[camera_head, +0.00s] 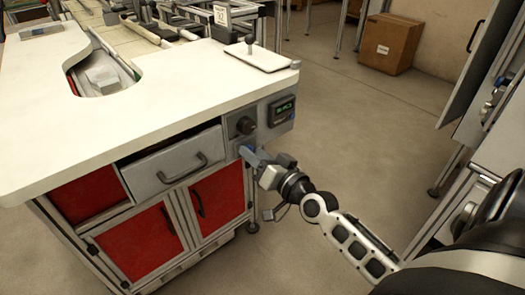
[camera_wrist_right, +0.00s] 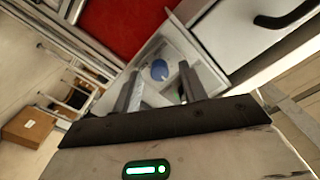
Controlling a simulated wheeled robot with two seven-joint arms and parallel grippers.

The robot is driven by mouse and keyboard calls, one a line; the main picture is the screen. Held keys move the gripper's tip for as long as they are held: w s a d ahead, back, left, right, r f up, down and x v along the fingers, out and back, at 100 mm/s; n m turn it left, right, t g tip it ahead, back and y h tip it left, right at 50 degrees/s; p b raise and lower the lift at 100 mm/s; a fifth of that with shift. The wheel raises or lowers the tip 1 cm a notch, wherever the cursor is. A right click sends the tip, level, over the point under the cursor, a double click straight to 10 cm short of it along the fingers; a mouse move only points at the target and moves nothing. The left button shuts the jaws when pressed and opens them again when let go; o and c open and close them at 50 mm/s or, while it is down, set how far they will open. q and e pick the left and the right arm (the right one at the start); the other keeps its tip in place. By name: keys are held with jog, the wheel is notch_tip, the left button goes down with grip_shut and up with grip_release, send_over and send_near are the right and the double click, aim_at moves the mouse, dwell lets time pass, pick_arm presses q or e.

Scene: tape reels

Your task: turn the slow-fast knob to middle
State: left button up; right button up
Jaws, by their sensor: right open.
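A dark round knob (camera_head: 245,125) sits on the grey control panel (camera_head: 263,128) at the right end of the workbench, left of a small lit display (camera_head: 282,110). Any slow-fast lettering is too small to read. My right gripper (camera_head: 250,156) is just below this knob, close to the panel's lower edge. In the right wrist view its two fingers (camera_wrist_right: 159,85) are apart, with nothing held between them. A blue round part (camera_wrist_right: 159,70) on the grey panel shows between the fingertips. I cannot tell whether the fingers touch the panel. My left gripper is not in view.
A grey drawer (camera_head: 173,163) with a handle lies left of the panel, above red cabinet doors (camera_head: 217,198). The white worktop (camera_head: 150,95) overhangs the panel. A cardboard box (camera_head: 390,44) stands on the floor at the back. The floor right of the bench is open.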

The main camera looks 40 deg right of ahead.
jog(key=s+d+b, duration=0.1)
jog(key=s, duration=1.4)
jog(key=shift+s, duration=0.4)
jog(key=shift+d, duration=0.1)
